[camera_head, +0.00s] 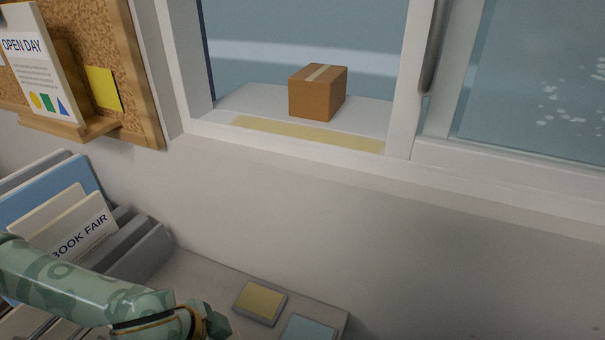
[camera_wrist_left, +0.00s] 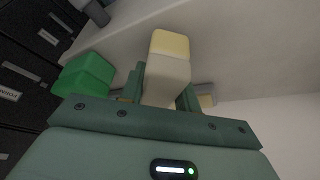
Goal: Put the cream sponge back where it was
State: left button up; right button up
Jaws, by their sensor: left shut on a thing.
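My left gripper (camera_wrist_left: 163,88) is shut on the cream sponge (camera_wrist_left: 168,72), a pale block with a light yellow end, which stands out between the two fingers in the left wrist view. In the head view my left gripper (camera_head: 214,322) is at the bottom edge, over or beside the counter, left of two small pads; the sponge cannot be made out there. One pad (camera_head: 260,302) is yellow in a grey frame, the other (camera_head: 308,328) is light blue and partly cut off. My right gripper is not in view.
A green block (camera_wrist_left: 84,74) lies left of my gripper in the wrist view, near dark labelled drawers (camera_wrist_left: 28,92). A rack of folders and a "BOOK FAIR" card (camera_head: 80,238) stands left on the counter (camera_head: 205,278). A cardboard box (camera_head: 317,94) sits in the window hatch.

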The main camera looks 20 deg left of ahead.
pick_arm(q)
jog(key=shift+f, duration=0.3)
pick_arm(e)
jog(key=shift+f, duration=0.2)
pick_arm(q)
jog(key=o, duration=1.3)
jog(key=shift+o, duration=0.2)
jog(key=p+v, duration=1.5)
jog(key=v, duration=0.1)
jog(key=shift+a, duration=0.15)
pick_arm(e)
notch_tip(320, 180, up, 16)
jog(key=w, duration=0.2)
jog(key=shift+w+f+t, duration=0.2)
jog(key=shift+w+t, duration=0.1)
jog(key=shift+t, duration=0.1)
pick_arm(q)
jog(key=shift+s, duration=0.2)
